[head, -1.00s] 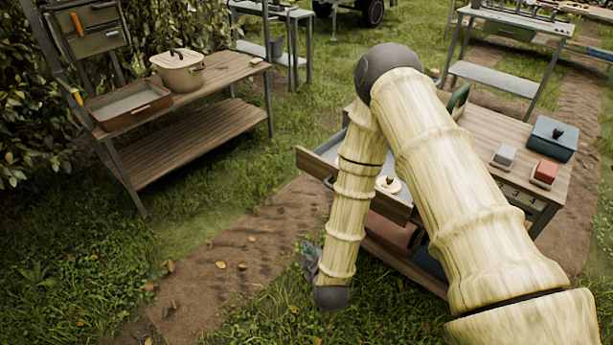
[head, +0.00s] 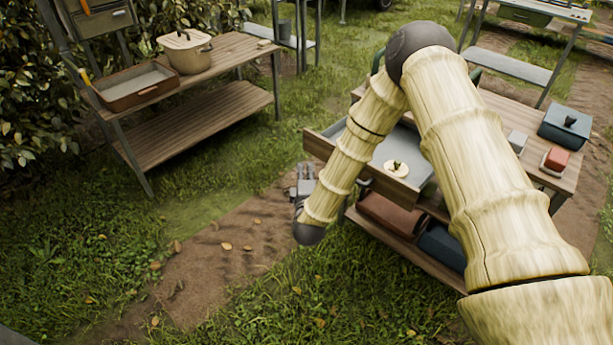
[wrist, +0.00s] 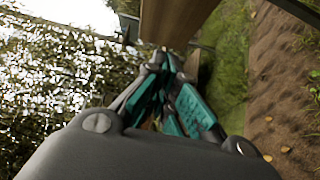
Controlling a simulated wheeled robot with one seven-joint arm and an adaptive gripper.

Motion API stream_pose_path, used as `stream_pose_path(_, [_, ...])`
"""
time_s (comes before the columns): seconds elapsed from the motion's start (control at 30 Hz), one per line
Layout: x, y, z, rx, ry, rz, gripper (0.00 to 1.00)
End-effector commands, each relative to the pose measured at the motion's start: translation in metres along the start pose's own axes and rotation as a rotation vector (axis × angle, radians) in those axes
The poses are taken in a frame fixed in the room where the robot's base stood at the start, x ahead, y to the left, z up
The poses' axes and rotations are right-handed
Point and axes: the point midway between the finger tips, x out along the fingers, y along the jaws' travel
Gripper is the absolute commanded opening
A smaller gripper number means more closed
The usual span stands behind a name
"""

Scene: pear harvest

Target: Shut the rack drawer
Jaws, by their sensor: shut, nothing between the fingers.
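The rack (head: 500,103) is a wooden-topped bench at the right in the head view. Its drawer (head: 318,142) stands pulled out toward the lower left, with a wooden front and a grey inside. A pale round thing with a dark middle (head: 396,169) shows at the drawer; my arm hides part of the drawer. My gripper (head: 303,182) is shut and empty, just outside the drawer's front near its left end. In the wrist view its teal-padded fingers (wrist: 168,98) are together, with a brown wooden board (wrist: 177,22) beyond them. I cannot tell whether they touch it.
A red box (head: 390,213) and a dark blue box (head: 442,246) sit on the rack's lower shelf. A blue case (head: 565,127) and a red block (head: 556,158) are on top. Another wooden bench (head: 235,58) stands at the left. Grass and a dirt path between are clear.

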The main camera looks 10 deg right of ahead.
Motion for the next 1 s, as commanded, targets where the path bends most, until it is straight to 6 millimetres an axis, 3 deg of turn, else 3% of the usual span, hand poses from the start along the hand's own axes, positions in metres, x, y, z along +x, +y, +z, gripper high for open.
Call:
stream_pose_path(0.23, [0.042,0.001,0.001,0.003,-0.003,0.001,0.0])
stream_pose_path(0.4, [0.057,0.001,0.014,0.001,-0.003,-0.001,0.0])
stream_pose_path(0.63, [0.069,0.0,0.025,0.002,-0.001,-0.001,0.0])
stream_pose_path(1.0, [0.071,-0.001,0.028,0.001,0.001,-0.002,0.0])
